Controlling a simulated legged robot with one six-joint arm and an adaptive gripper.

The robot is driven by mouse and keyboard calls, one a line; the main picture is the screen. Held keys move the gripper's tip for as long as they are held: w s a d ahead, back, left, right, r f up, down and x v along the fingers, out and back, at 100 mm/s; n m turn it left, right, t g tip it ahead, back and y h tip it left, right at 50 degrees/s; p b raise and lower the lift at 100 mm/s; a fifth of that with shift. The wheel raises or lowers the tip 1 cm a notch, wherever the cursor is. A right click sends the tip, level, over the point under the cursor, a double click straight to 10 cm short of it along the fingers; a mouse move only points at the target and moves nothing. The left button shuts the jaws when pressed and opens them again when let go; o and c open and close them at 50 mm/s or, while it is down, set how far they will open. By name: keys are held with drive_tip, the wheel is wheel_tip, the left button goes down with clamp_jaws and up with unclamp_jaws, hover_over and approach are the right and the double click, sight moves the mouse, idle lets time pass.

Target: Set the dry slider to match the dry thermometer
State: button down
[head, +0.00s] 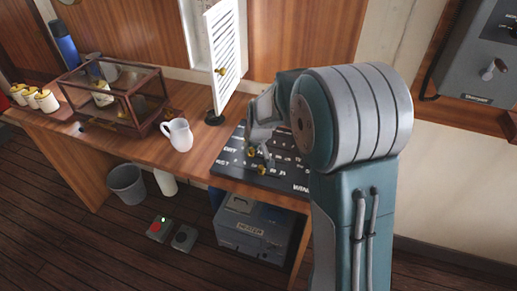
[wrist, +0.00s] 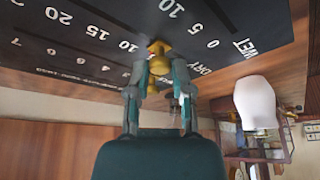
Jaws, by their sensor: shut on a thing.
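The black slider board (head: 285,177) lies on the desk and carries white number scales and two brass knobs. In the wrist view the words DRY (wrist: 200,68) and WET (wrist: 245,48) mark its rows. My gripper (wrist: 158,68) is shut on a brass knob (wrist: 158,48) in line with the DRY row, the dry slider. Its exact reading is hidden by the fingers. In the head view a brass knob (head: 262,171) shows below my gripper (head: 255,148). The white louvred door (head: 222,52) of the thermometer screen (head: 197,35) stands open; the thermometer readings are too small to tell.
A white jug (head: 178,135) and a glass-sided case (head: 115,95) stand on the desk to the left. The open door rises close behind the board. A grey box (head: 252,228) and a bin (head: 127,184) are below. A wall unit (head: 485,60) hangs at right.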

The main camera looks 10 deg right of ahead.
drive_tip(key=shift+w+a+f, duration=0.15)
drive_tip(key=shift+a, duration=0.3)
drive_tip(key=c, duration=0.5)
unclamp_jaws()
drive_tip(key=shift+d, duration=0.1)
drive_tip(key=shift+r, duration=0.55)
drive_tip(key=v, duration=1)
drive_tip(key=shift+r, duration=0.35)
